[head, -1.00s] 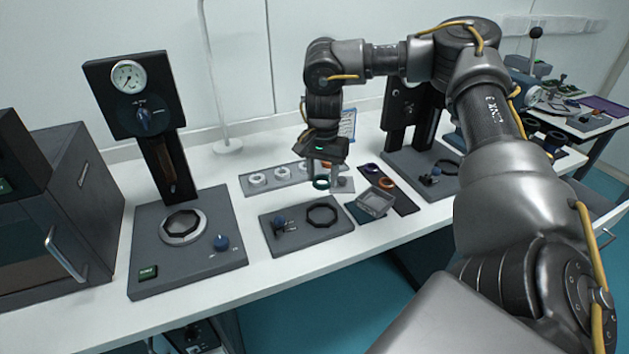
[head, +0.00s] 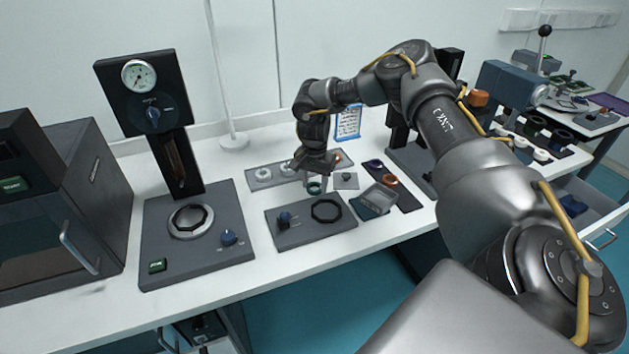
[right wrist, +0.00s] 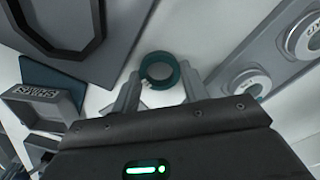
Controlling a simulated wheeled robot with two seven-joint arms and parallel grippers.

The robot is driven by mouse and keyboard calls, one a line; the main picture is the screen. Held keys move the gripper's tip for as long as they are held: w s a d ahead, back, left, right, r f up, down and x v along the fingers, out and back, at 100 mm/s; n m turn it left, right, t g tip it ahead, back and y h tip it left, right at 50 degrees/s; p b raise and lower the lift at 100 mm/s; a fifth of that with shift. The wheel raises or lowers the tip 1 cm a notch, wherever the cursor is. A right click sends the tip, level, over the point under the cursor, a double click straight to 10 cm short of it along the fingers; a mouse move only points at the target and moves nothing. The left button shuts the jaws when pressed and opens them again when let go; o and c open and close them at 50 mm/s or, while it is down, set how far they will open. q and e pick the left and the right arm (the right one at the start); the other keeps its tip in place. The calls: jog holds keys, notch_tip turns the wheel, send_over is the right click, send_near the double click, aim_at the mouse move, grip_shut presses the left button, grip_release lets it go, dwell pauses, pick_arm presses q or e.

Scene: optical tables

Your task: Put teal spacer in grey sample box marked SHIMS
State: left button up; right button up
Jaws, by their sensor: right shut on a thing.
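The teal spacer (head: 315,189) is a small dark teal ring. In the right wrist view the spacer (right wrist: 158,68) sits at the fingertips. My right gripper (head: 316,184) is shut on it, with one finger on each side (right wrist: 158,86). I cannot tell whether the spacer touches the table. The grey sample box (head: 378,198) is a small open tray to the right of the gripper, on a dark blue mat. In the right wrist view the box (right wrist: 42,101) is at the left, and its label reads SHIMS. My left gripper is not in view.
A dark plate with a black ring (head: 310,222) lies in front of the gripper. A grey strip with white rings (head: 254,184) lies behind it. A dark strip with purple and orange rings (head: 406,199) is beyond the box. A gauge stand (head: 196,240) stands at left.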

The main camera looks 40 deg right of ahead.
jog(key=shift+a, duration=0.1)
jog(key=o, duration=1)
jog(key=shift+f, duration=0.15)
jog(key=shift+o, duration=0.2)
